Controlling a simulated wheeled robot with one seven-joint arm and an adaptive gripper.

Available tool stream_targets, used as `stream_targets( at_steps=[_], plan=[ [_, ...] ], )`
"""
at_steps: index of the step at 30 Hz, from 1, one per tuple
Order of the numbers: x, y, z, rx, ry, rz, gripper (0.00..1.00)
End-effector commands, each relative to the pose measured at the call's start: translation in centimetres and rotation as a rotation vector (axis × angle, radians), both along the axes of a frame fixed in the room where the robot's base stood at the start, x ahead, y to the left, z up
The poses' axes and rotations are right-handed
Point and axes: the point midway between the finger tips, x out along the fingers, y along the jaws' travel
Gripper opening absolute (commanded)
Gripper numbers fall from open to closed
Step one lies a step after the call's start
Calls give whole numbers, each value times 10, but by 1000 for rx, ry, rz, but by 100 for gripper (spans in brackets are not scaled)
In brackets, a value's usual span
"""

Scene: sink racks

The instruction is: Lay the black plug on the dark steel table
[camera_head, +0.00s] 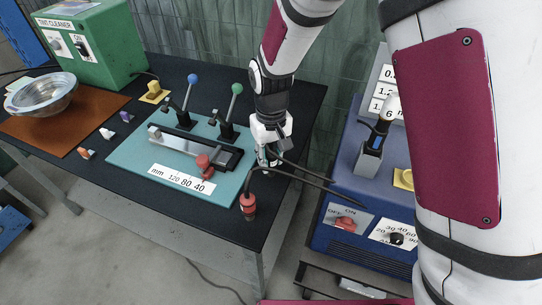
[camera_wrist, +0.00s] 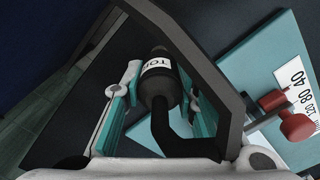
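The black plug (camera_wrist: 158,78) has a white label with dark letters and a thick black cable bending away from it. It sits between the two fingers of my gripper (camera_wrist: 160,98) in the wrist view, with the pads close against both its sides. In the head view my gripper (camera_head: 268,160) hangs at the right edge of the teal mat, above the right part of the dark steel table (camera_head: 305,115). The plug is mostly hidden there, and a dark cable runs off to the right.
A red plug (camera_head: 248,205) stands near the table's front right corner. The teal mat (camera_head: 125,155) carries a clamp with a red knob and levers. A blue welding unit (camera_head: 345,195) stands to the right. Bare table strips lie around the mat.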

Motion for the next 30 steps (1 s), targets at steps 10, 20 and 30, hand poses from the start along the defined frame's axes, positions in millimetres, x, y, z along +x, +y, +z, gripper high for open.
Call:
stream_targets(
  at_steps=[10, 20, 30],
  plan=[
    [0, 0, 0, 0, 0, 0, 47],
    [1, 0, 32, 2, -5, -1, 47],
    [1, 0, 99, 2, -4, 0, 47]
  ],
)
